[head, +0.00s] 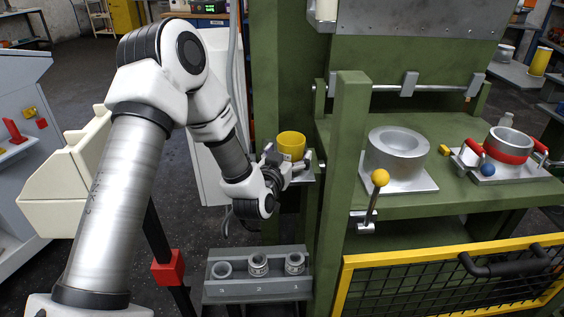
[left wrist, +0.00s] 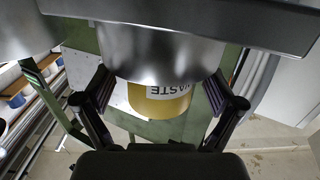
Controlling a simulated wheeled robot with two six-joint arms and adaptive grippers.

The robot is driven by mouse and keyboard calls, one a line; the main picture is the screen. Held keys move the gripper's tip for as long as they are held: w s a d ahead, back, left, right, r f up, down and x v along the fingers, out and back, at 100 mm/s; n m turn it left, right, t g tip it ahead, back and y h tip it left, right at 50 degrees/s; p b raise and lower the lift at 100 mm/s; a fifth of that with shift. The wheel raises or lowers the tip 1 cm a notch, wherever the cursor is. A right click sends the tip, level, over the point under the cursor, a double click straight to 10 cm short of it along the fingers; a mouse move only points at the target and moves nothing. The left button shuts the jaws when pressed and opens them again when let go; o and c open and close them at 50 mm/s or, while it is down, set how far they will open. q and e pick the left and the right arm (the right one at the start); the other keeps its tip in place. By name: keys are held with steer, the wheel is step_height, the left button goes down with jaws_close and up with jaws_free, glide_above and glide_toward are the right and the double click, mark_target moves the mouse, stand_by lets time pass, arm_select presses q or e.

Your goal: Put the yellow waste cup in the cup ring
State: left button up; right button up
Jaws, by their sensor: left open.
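The yellow waste cup (head: 291,142) stands at a small pale ledge beside the green press post in the head view. In the left wrist view the cup (left wrist: 160,104) shows its white label with "WASTE". My left gripper (head: 296,163) is open at the cup. In the left wrist view its two dark fingers (left wrist: 160,95) lie on either side of the cup, with gaps showing. A shiny grey rounded part covers the cup's upper portion there. I cannot tell for certain which piece is the cup ring. My right gripper is not in view.
A thick metal ring (head: 397,150) sits on the green press table (head: 450,206). A red-banded pot (head: 508,146) stands to its right. A yellow-knobbed lever (head: 379,179) stands at the table's front. A grey numbered rack (head: 258,284) stands below my left gripper.

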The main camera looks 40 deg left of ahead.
arm_select(q)
steer(key=p+v, duration=0.3)
steer(key=v, duration=0.8)
steer(key=shift+s, duration=0.25)
